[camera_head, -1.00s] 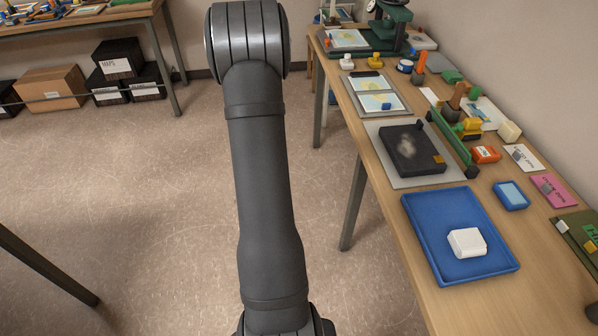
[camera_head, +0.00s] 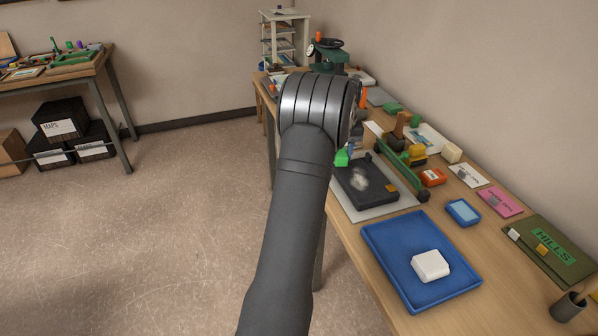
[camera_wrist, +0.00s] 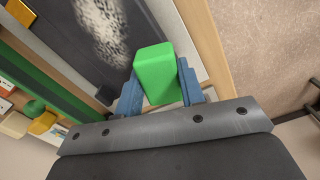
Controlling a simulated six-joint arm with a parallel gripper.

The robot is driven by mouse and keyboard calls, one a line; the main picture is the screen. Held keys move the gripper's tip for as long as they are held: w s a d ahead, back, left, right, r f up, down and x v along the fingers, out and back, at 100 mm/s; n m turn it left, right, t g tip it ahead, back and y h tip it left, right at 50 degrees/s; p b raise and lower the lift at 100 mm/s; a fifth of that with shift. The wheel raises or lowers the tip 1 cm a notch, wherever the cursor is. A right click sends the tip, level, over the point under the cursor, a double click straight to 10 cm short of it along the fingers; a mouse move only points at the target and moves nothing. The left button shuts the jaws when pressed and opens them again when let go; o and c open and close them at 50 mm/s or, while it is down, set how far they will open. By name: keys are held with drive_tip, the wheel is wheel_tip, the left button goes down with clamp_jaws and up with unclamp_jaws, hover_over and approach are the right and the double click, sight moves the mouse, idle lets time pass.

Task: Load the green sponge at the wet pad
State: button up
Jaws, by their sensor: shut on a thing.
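The green sponge (camera_wrist: 154,70) is a bright green block held between the two blue fingers of my gripper (camera_wrist: 158,88) in the wrist view. In the head view the green sponge (camera_head: 341,158) shows just below my wrist, beside the far left corner of a dark slab with a pale smudge (camera_head: 361,182); my wrist hides most of the gripper. The slab (camera_wrist: 75,50) fills the upper left of the wrist view. A small blue case with a light-blue pad (camera_head: 463,211), which may be the wet pad, lies on the bench right of the slab.
A blue tray (camera_head: 385,250) holding a white block (camera_head: 430,265) lies nearer. The floor left of the bench is clear.

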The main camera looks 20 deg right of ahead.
drive_tip(key=shift+m, duration=0.5)
drive_tip(key=s+d+r, duration=0.1)
drive_tip(key=d, duration=0.1)
drive_tip(key=s+d, duration=0.1)
drive_tip(key=d, duration=0.2)
drive_tip(key=s+d+r, duration=0.1)
drive_tip(key=s+d, duration=0.1)
drive_tip(key=d, duration=0.1)
drive_tip(key=shift+r, duration=0.3)
drive_tip(key=s+d+m, duration=0.1)
drive_tip(key=s+d, duration=0.4)
drive_tip(key=d, duration=0.1)
drive_tip(key=m, duration=0.4)
approach(464, 212)
drive_tip(key=shift+w+f, duration=0.1)
drive_tip(key=shift+f, duration=2.7)
drive_tip(key=shift+f, duration=0.55)
wheel_tip(464, 212, up, 7)
